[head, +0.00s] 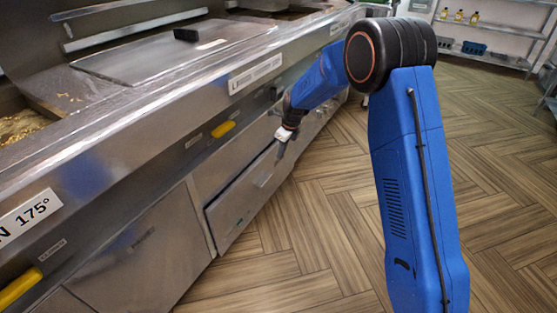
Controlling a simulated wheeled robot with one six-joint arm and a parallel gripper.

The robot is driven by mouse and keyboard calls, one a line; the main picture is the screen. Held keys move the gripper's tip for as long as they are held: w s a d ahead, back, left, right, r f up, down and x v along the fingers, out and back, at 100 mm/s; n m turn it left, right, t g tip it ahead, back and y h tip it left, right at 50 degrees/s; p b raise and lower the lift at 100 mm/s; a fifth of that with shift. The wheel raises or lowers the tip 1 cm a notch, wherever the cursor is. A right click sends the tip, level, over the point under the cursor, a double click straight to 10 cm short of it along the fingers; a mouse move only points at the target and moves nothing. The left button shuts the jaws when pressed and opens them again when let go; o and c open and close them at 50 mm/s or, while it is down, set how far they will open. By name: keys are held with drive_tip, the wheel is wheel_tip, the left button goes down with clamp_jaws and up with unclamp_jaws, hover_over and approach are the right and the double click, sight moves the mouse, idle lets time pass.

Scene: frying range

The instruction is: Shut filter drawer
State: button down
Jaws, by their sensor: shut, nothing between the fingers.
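The filter drawer (240,209) is a grey metal front low in the fryer range, in the middle of the head view. A dark gap shows along its top and left edges, so it appears to stand slightly out from the cabinet. A small pale handle or recess (263,179) is on its face. My gripper (281,151) is shut and empty, at the drawer's upper right corner. Its fingertips point down and look close to the drawer's edge; I cannot tell whether they touch it.
Yellow handles (223,129) stick out from the range front above the drawer. A closed cabinet front (148,255) is left of it. The wood-patterned floor (320,235) in front is clear. A metal shelf (480,55) with bottles stands at the far right.

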drive_tip(key=w+d+f+n+t+h, duration=0.1)
drive_tip(key=w+d+f+n+t, duration=0.35)
drive_tip(key=d+f, duration=0.35)
drive_tip(key=n+t+y, duration=0.3)
drive_tip(key=n+y, duration=1.1)
approach(248, 182)
drive_tip(key=shift+m, duration=0.25)
drive_tip(key=x, duration=0.6)
drive_tip(key=shift+w+a, duration=0.15)
drive_tip(key=shift+w, duration=0.05)
